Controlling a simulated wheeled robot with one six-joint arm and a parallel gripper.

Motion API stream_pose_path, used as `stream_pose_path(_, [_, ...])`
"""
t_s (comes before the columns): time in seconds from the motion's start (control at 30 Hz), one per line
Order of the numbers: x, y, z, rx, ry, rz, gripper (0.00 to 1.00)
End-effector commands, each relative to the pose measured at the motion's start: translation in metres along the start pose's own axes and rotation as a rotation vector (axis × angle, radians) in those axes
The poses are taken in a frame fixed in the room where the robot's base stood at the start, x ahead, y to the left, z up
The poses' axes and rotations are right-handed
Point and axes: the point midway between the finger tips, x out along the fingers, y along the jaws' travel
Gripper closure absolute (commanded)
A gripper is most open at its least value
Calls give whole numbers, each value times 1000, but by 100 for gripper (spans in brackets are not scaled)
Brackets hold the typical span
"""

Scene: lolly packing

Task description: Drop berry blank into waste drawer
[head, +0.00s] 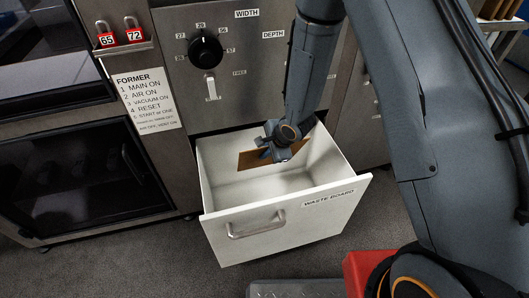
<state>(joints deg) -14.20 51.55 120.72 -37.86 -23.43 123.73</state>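The waste drawer (277,228) is a white, open-topped drawer pulled out from the steel machine front, with a metal handle and a "WASTE BOARD" label. A flat brown board piece (250,160), seemingly the berry blank, shows inside the drawer's outline near its back. My gripper (270,153) points down over the drawer's back part and overlaps the board. The gripper hides the middle of the board. I cannot tell whether the fingers grip it or whether it touches the drawer wall. The visible drawer floor in front looks bare.
A control panel with a black knob (205,52) and a small lever (211,88) is above the drawer. Red tags 65 and 72 (121,38) hang at upper left. A dark glass-fronted cabinet (85,180) stands left. Grey floor lies around the drawer.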

Motion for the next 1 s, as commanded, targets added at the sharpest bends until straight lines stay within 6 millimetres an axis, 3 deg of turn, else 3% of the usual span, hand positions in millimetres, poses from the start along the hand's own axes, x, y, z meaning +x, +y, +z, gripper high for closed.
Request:
stream_pose_path(0.03, [10, 3, -2, 0, 0, 0, 100])
stream_pose_path(0.6, [65, 27, -15, 0, 0, 0, 100])
stream_pose_path(1.0, [77, 32, -18, 1, 0, 0, 100])
